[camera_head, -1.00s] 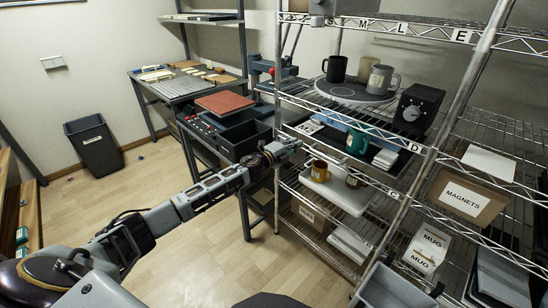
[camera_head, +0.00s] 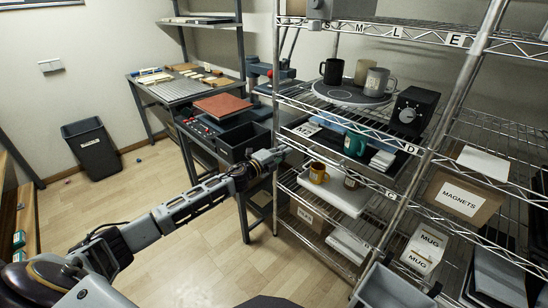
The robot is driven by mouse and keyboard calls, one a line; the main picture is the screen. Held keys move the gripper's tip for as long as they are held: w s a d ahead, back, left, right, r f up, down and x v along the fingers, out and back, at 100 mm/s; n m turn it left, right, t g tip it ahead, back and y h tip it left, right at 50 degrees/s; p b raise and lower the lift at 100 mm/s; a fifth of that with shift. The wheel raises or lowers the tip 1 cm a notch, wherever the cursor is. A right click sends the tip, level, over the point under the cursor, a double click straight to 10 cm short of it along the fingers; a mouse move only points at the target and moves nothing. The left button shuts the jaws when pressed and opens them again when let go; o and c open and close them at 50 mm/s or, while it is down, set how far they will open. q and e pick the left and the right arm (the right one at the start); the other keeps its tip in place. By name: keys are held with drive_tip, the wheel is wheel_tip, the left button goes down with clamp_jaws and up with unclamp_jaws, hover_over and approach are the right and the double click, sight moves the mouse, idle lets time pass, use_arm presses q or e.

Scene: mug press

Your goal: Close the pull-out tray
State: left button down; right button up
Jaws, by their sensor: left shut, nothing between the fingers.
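A dark, flat tray (camera_head: 311,143) lies on the wire rack's middle shelf. It carries a teal mug (camera_head: 355,145), light papers or packets and a label card. A white tray (camera_head: 338,197) on the shelf below holds a yellow mug (camera_head: 318,173) and a darker mug. I cannot tell for sure which one is the pull-out tray. My left gripper (camera_head: 276,155) is shut and empty, in front of the rack's left end, near the dark tray's left end. It looks apart from the tray, though depth is hard to judge. My right gripper is not in view.
A turntable (camera_head: 327,94) with several mugs and a black dial box (camera_head: 408,111) stand on the shelf above. Rack posts and wire shelf edges are close.

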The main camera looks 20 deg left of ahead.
use_arm(q)
drive_tip(key=shift+v, duration=2.65)
